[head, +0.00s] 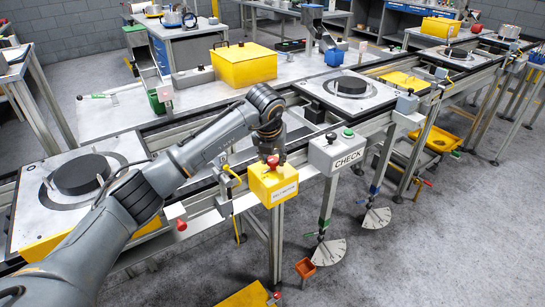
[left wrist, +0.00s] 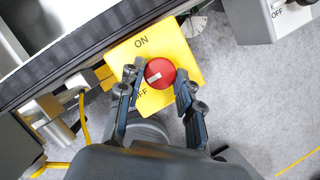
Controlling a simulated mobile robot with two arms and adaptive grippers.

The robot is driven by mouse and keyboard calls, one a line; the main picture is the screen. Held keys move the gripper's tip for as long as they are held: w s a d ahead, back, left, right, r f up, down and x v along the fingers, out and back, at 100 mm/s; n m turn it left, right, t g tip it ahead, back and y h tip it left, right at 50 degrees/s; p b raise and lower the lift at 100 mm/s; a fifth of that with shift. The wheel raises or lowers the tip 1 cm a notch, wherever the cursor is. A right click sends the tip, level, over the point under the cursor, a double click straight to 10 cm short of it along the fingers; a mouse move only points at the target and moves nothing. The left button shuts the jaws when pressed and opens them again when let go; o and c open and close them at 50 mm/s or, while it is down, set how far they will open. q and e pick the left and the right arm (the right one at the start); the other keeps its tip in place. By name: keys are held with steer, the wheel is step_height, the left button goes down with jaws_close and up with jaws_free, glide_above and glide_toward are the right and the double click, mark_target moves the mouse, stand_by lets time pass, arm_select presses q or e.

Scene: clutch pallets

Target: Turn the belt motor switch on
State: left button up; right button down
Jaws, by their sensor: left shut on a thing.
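The belt motor switch is a yellow box (head: 271,187) on the front rail of the conveyor, with a red round knob (left wrist: 160,73) on its face. In the left wrist view the box (left wrist: 190,52) reads ON above and OFF below the knob. The knob's white mark points left and slightly down, between the two words. My left gripper (left wrist: 160,82) is shut on the red knob, one finger on each side. In the head view my left gripper (head: 271,152) comes down onto the box from above. My right gripper is not seen.
A grey CHECK box (head: 337,152) with a black knob and a green button sits just right of the switch. Pallets with dark discs (head: 351,86) stand on the conveyor. A yellow bin (head: 244,65) stands on the table behind. The floor in front is mostly open.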

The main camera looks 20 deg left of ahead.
arm_select(q)
steer(key=shift+m, duration=0.3)
steer(key=shift+a+m+h+b, duration=0.2)
steer(key=shift+m+h+b, duration=0.4)
steer(key=shift+m+b, duration=0.45)
steer(key=m+h, duration=0.1)
steer(key=m, duration=0.3)
steer(key=shift+w+a, duration=0.1)
steer(key=m+h, duration=0.1)
steer(key=m, duration=0.1)
steer(key=m+g+h, duration=0.1)
steer(key=m, duration=0.2)
steer(key=shift+w+a+r+g, duration=0.1)
steer(key=shift+w+g, duration=0.05)
steer(key=shift+g, duration=0.15)
steer(key=m+g, duration=0.1)
steer(key=m, duration=0.2)
steer(key=m+g, duration=0.1)
steer(key=m, duration=0.2)
steer(key=shift+w+h, duration=0.15)
steer(key=shift+h, duration=0.25)
steer(key=shift+m, duration=0.25)
steer(key=o, duration=1.1)
steer(key=shift+a, duration=0.1)
